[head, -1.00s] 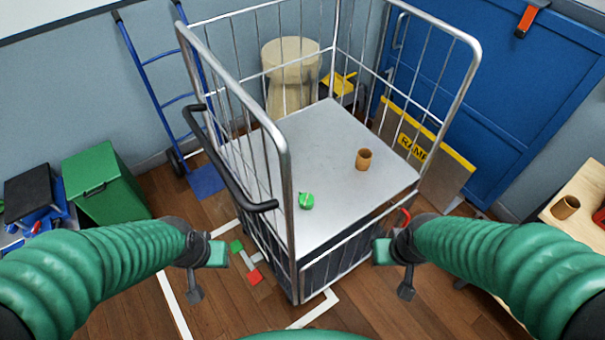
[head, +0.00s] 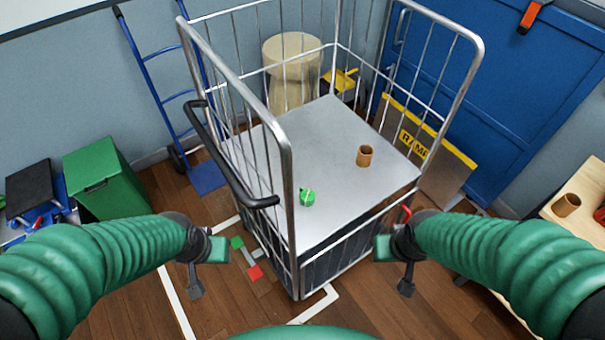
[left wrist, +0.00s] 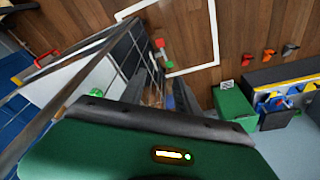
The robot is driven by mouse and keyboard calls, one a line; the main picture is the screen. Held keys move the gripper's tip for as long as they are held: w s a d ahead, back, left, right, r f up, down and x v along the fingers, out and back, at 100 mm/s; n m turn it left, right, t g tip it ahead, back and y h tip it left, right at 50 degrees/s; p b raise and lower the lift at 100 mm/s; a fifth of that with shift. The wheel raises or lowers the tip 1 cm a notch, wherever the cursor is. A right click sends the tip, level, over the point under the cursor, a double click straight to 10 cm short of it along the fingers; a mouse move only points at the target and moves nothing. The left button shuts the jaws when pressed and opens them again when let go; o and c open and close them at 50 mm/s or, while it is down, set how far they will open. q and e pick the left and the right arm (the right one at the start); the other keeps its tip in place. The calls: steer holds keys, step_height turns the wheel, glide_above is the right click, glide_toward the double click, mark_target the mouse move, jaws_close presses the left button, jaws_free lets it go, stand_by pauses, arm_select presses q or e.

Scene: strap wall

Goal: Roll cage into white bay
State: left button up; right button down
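The roll cage (head: 288,160) is a silver wire frame with a grey deck (head: 325,135) and a black handle (head: 230,170) on its left side. A white floor outline (head: 178,305) shows left of and in front of the cage; the cage hides part of it. The outline also shows in the left wrist view (left wrist: 216,35). My left gripper (head: 217,249) is left of the cage's near corner, apart from the handle; its fingers are spread and empty in the wrist view. My right gripper (head: 383,248) is by the cage's near right side; its opening is unclear.
A green roll (head: 307,197) and brown cup (head: 365,156) sit on the deck. Red (head: 255,272) and green (head: 237,243) pedals are at the cage's lower left. A ramp board (head: 440,165), blue hand truck (head: 165,90), green bin (head: 105,180) and wooden table (head: 585,190) stand around.

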arm_select(q)
steer(key=shift+o, duration=0.2)
steer(key=w+a+f+n+t+b, duration=0.1)
steer(key=w+a+f+n+t, duration=0.2)
steer(key=w, duration=0.3)
steer(key=shift+w+a+y, duration=0.25)
steer(key=shift+a+y, duration=0.05)
steer(key=shift+a, duration=0.15)
steer(key=n+t+h+b, duration=0.4)
steer(key=n+t+b, duration=0.2)
steer(key=n+t, duration=0.8)
glide_toward(213, 149)
steer(key=x, duration=0.4)
steer(key=f+p+x, duration=0.1)
steer(key=x, duration=0.2)
steer(key=a+x, duration=0.1)
steer(key=x, duration=0.3)
steer(key=shift+w+f, duration=0.3)
steer(key=shift+w, duration=0.2)
steer(key=shift+s, duration=0.1)
jaws_close()
steer(key=shift+f+g, duration=0.25)
steer(key=shift+g, duration=0.05)
